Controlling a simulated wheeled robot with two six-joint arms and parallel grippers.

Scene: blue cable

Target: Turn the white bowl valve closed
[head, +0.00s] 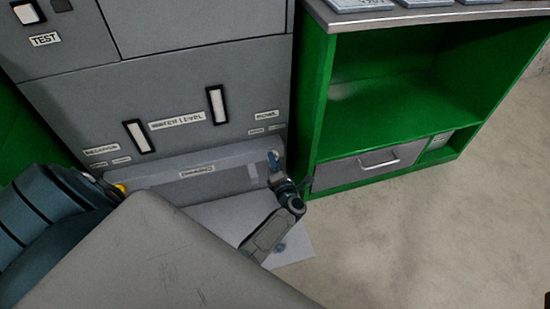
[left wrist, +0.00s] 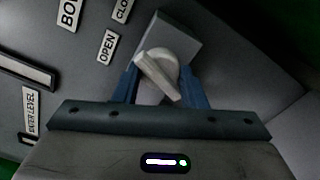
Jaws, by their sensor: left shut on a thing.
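The white bowl valve (left wrist: 158,72) is a knob with a bar handle on a square grey base, seen in the left wrist view. Its handle slants from upper left to lower right, its upper end on the side of the OPEN label (left wrist: 107,46). My left gripper (left wrist: 165,82) is shut on the valve, one blue finger on each side. In the head view my left gripper (head: 273,161) is at the lower right of the grey panel, under the BOWL label (head: 266,114), and the valve is hidden there.
The grey panel (head: 165,85) carries two water level gauges, the right one (head: 216,104) nearer the valve. A ledge (head: 200,172) runs below it. A green cabinet (head: 313,100) with a drawer (head: 365,166) stands close on the right. The floor (head: 430,220) at right is clear.

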